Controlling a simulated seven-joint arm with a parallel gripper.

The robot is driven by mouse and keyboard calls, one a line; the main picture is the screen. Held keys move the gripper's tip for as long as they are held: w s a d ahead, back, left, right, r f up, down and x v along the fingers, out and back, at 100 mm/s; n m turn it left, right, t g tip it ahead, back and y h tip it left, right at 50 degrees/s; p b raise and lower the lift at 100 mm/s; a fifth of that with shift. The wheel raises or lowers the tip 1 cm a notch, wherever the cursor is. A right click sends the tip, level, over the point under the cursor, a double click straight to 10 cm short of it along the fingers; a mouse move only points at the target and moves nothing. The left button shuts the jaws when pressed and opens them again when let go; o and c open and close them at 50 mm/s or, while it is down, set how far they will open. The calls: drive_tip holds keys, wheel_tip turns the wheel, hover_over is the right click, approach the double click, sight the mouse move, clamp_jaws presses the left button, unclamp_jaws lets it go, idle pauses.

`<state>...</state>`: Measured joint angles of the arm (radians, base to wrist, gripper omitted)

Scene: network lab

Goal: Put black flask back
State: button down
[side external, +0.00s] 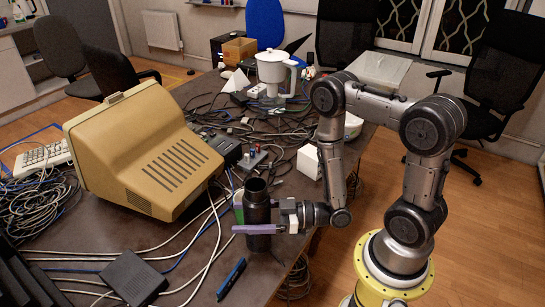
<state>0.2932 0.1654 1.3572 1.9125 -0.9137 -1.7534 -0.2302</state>
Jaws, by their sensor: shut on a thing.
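The black flask (256,207) stands upright near the right edge of the cluttered table, in the middle of the side external view. Its open top shows. My gripper (262,229) reaches in from the right and is shut on the flask around its lower body. A purple finger crosses the front of the flask. The far finger is partly hidden behind the flask. The flask's base appears at table level, but I cannot tell whether it touches the table.
A beige monitor (160,150) stands left of the flask. Cables, a black box (134,279) and a blue marker (231,279) lie in front. A white box (309,162) and a white pitcher (272,72) stand farther back.

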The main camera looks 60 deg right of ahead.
wheel_tip(320, 180, up, 15)
drive_tip(key=shift+f, duration=0.15)
drive_tip(key=w+d+m+t+h, duration=0.1)
drive_tip(key=w+d+m+h, duration=0.3)
drive_tip(key=d, duration=0.7)
drive_tip(key=w+d+m+t+h, duration=0.1)
drive_tip(key=w+d+t+h, duration=0.15)
drive_tip(key=w+d, duration=0.6)
drive_tip(key=s+d+m+g+h, duration=0.15)
drive_tip(key=d+m+h, duration=0.5)
drive_tip(key=d, duration=1.65)
drive_tip(key=w+d+f+n, duration=0.1)
drive_tip(key=w+d+f, duration=0.3)
drive_tip(key=f, duration=0.5)
drive_tip(key=w+d+f+h, duration=0.1)
drive_tip(key=w+d+f, duration=0.4)
drive_tip(key=f, duration=0.4)
drive_tip(key=shift+w+n+h, duration=0.3)
drive_tip(key=shift+w+n, duration=0.05)
drive_tip(key=shift+w, duration=0.25)
